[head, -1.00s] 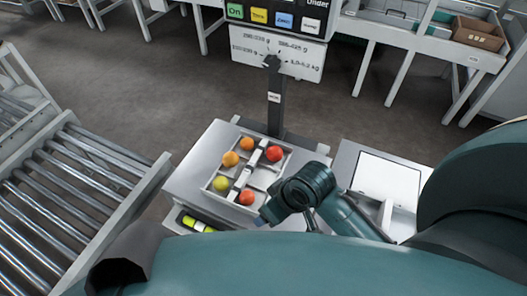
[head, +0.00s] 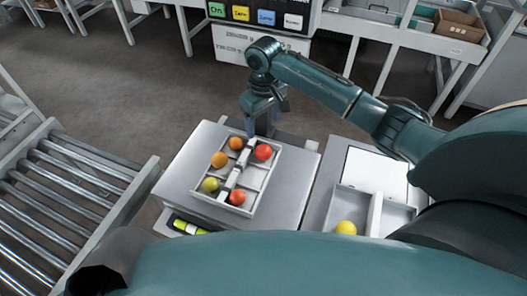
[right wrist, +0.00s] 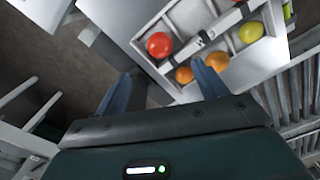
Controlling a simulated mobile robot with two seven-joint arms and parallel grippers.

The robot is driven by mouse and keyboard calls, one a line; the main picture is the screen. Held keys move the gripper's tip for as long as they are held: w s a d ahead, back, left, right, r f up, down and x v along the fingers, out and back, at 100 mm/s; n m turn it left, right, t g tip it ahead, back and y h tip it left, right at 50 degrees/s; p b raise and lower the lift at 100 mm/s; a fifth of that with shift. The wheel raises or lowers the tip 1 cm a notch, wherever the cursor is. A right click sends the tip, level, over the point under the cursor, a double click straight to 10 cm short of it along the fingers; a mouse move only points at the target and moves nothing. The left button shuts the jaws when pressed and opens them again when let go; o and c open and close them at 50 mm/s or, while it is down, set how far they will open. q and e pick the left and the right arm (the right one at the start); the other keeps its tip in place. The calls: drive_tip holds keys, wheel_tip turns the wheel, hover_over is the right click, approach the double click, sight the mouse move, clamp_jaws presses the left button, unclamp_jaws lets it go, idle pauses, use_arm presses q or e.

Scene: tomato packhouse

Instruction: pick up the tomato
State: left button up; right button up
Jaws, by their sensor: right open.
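A divided tray (head: 196,193) on the scale holds several tomatoes in compartments. A red tomato (head: 263,152) is at its far right and a red-orange one (head: 237,197) near right. Two orange tomatoes (head: 235,143) (head: 219,160) and a yellow-green one (head: 210,184) line the left side. I cannot tell which tomato is meant. My right gripper (head: 262,126) points down at the tray's far edge, just beyond the red tomato. In the right wrist view its fingers are apart and empty, with the red tomato (right wrist: 159,45) ahead, beyond the fingertips. My left gripper is not in view.
A second tray (head: 352,199) at right holds a yellow tomato (head: 346,228). A roller conveyor (head: 75,195) runs at left. A yellow-green item (head: 188,227) lies at the scale's front.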

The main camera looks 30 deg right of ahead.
sight(264, 148)
wheel_tip(264, 148, down, 12)
drive_tip(key=shift+f+b, duration=0.1)
drive_tip(key=shift+b, duration=0.45)
drive_tip(key=shift+c, duration=0.4)
drive_tip(key=c, duration=0.7)
